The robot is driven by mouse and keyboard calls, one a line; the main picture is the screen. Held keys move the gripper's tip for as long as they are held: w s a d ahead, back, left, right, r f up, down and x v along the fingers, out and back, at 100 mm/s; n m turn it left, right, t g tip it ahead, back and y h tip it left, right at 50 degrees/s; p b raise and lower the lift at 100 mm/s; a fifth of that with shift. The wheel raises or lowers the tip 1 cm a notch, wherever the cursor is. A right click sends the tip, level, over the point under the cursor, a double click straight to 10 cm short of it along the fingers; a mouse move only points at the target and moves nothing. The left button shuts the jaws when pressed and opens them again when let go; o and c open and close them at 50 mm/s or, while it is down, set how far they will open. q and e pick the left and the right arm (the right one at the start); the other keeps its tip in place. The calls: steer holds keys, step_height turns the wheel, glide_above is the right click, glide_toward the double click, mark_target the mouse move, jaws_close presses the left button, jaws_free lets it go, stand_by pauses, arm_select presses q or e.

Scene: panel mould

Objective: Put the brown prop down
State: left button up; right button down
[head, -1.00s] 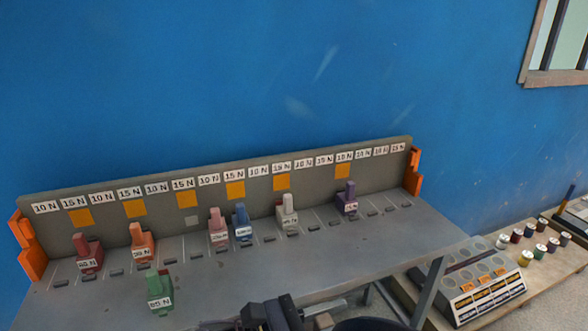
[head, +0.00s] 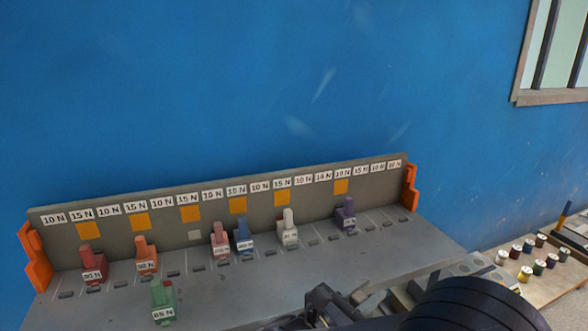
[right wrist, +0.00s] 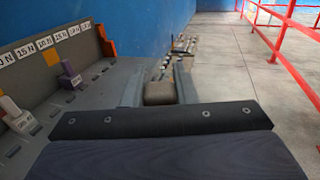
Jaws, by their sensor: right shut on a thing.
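The brown prop (right wrist: 160,95) is a small block between the two grey fingers of my right gripper (right wrist: 159,84) in the right wrist view. The gripper is shut on it. In the head view my right gripper (head: 338,306) is at the bottom, over the front of the grey panel bench (head: 225,295), and the prop is not clear there. I cannot tell whether the prop touches the bench. My left gripper is not in view.
Red (head: 91,265), orange (head: 146,256), pink (head: 220,240), blue (head: 243,238), white (head: 289,230) and purple (head: 346,215) props stand along the bench's labelled back wall. A green prop (head: 163,303) stands nearer the front. A rack with jars (head: 525,272) is at right.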

steer(key=w+d+f+n+t+y, duration=0.6)
steer(key=f+y, duration=0.3)
steer(key=f, duration=0.2)
steer(key=shift+w+d+f+n, duration=0.15)
steer(key=shift+w+d+n, duration=0.15)
steer(key=shift+d+n, duration=0.3)
steer(key=shift+a, duration=0.1)
